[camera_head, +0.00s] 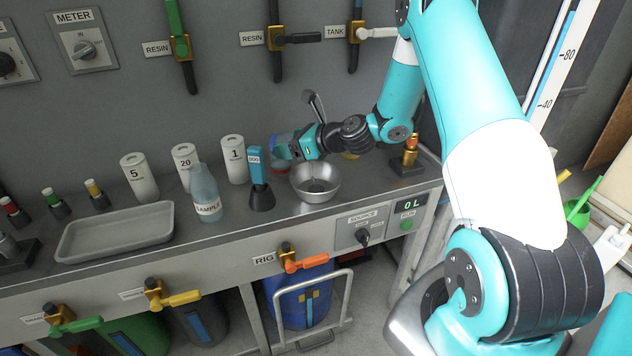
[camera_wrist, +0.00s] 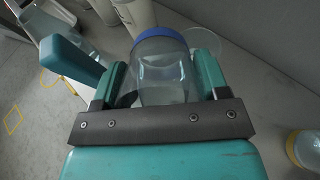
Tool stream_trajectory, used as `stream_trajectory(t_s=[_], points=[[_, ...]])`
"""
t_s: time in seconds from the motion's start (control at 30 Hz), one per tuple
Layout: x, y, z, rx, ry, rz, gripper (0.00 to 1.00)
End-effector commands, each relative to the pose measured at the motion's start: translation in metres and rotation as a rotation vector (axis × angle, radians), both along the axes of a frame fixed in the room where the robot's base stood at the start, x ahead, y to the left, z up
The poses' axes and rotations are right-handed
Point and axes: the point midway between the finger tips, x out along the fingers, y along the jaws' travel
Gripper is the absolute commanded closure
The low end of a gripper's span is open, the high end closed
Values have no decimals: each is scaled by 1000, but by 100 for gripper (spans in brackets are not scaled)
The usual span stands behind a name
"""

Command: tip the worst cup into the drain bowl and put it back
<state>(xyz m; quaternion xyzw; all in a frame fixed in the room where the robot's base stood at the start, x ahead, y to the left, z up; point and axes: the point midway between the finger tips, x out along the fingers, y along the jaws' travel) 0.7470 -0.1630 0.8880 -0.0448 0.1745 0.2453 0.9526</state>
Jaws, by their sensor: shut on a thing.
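My gripper (camera_head: 294,144) is shut on a clear cup with a blue rim (camera_head: 280,143), held above and behind the steel drain bowl (camera_head: 315,186). In the wrist view the jaws (camera_wrist: 161,84) stand on both sides of this cup (camera_wrist: 160,66), its blue rim at the far end. I cannot tell its exact tilt or whether it holds liquid. A clear cup with a red band (camera_head: 281,167) is on the bench just behind the bowl, partly hidden. A cup with a yellow band (camera_wrist: 303,148) shows at the right of the wrist view.
A teal-handled probe (camera_head: 258,182) in a black stand is just left of the bowl. A sample bottle (camera_head: 206,196), white canisters (camera_head: 140,178) and a grey tray (camera_head: 115,232) stand further left. A brass valve (camera_head: 410,152) is at right.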

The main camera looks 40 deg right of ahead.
Motion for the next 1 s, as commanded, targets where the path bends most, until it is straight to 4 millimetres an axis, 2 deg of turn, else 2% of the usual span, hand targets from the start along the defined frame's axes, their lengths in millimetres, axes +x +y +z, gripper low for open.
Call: stream_trajectory(t_s=[1.0], points=[[-10,-6,-11,58,-106,-1,57]])
